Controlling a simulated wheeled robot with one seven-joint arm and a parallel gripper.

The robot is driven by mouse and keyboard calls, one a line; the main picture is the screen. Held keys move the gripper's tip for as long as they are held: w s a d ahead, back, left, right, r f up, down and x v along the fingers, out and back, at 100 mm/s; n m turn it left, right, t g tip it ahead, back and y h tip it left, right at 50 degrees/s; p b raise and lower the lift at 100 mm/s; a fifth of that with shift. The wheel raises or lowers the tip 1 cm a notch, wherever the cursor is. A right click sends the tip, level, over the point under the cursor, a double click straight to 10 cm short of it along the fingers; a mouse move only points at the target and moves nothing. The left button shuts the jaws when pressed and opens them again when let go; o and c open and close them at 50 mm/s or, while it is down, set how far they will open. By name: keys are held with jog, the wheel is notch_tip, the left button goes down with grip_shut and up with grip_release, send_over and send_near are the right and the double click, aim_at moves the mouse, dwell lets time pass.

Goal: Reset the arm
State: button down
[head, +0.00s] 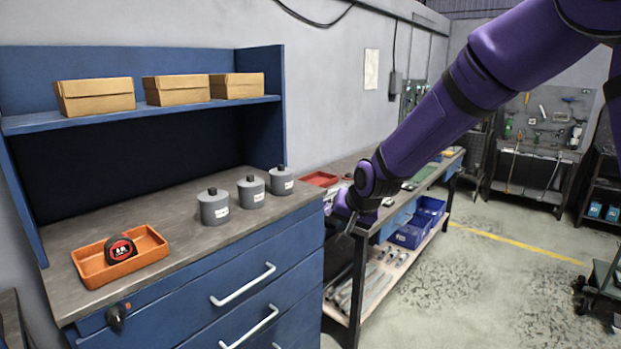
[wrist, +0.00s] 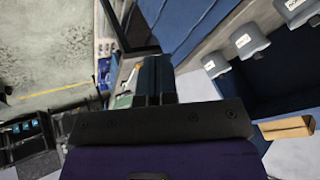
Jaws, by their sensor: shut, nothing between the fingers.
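My purple arm reaches in from the upper right of the head view. My gripper (head: 347,226) hangs at its end, just beyond the right end of the blue workbench (head: 250,255) and in front of the second table. In the wrist view my gripper (wrist: 154,75) points away from the camera with its dark fingers together and nothing between them. I see no contact with the bench, but the exact gap cannot be told.
Three grey canisters (head: 250,192) stand on the bench near the gripper. An orange tray (head: 150,240) with a tape measure (head: 120,249) sits at left. Cardboard boxes (head: 178,90) line the shelf. Blue bins (head: 412,232) are under the second table. Open floor (head: 470,285) lies at right.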

jog(key=s+d+r+h, duration=0.1)
jog(key=s+d+r, duration=0.6)
jog(key=d+r, duration=0.15)
jog(key=s+d+r, duration=0.2)
jog(key=s+d, duration=0.2)
jog(key=s, duration=0.5)
jog(key=s+d+r+n+h, duration=0.1)
jog(key=s+d+r, duration=0.2)
jog(key=s, duration=0.7)
jog(key=s+d+r+h, duration=0.1)
jog(key=s+d+r, duration=0.1)
jog(key=s+d, duration=0.5)
jog(key=shift+s+r+n+g, duration=0.3)
jog(key=shift+s+r, duration=0.05)
jog(key=shift+s, duration=0.9)
